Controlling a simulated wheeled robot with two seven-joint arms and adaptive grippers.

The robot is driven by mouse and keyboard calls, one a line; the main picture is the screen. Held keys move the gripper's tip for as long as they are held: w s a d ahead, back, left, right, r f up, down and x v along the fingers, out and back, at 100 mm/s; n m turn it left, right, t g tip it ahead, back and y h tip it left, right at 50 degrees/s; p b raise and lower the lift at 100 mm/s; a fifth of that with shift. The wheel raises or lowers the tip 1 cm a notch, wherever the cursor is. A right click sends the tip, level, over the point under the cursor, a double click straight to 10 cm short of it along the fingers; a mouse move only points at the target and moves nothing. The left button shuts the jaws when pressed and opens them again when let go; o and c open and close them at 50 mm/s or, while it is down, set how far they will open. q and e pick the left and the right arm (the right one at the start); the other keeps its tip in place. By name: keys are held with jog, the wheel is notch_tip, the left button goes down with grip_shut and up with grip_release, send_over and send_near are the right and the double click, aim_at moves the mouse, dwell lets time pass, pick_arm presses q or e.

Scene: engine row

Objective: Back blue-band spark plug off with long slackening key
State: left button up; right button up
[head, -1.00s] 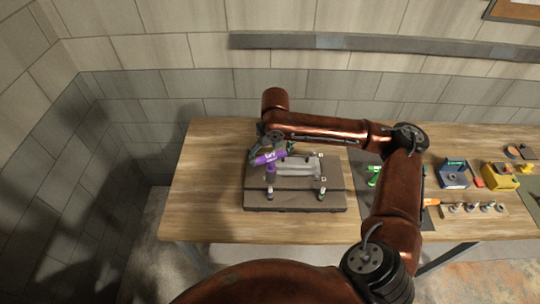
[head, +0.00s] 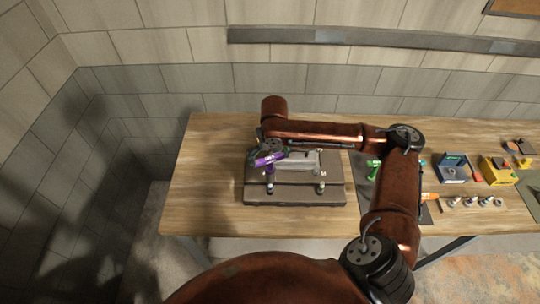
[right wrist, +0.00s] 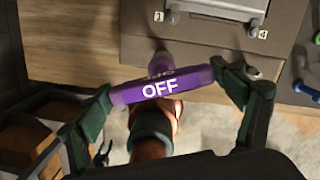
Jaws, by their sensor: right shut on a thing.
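My right gripper (head: 269,156) is shut on the purple T-handled key (right wrist: 148,88), which carries the word OFF. Its handle lies between the two dark green fingers in the right wrist view (right wrist: 166,98). In the head view the key (head: 266,161) is over the front left of the dark engine block (head: 295,198), above a small pale plug (head: 270,188). I cannot tell whether the key's lower end touches that plug. A second plug (head: 320,188) stands at the front right. I cannot make out a blue band on either. My left gripper is not in view.
On the right of the wooden bench (head: 205,190) are a dark mat with green tools (head: 373,168), a blue box (head: 453,168), a yellow box (head: 496,170) and a wooden rack (head: 470,203) of small parts. The bench left of the block is clear.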

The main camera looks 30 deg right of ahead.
aim_at(270, 171)
jog(key=shift+f+b, duration=1)
jog(key=shift+f, duration=2.85)
jog(key=shift+f+p, duration=0.3)
jog(key=shift+p, duration=0.1)
jog(key=shift+s+a+p, duration=0.15)
jog(key=shift+p, duration=0.45)
jog(key=shift+p, duration=0.5)
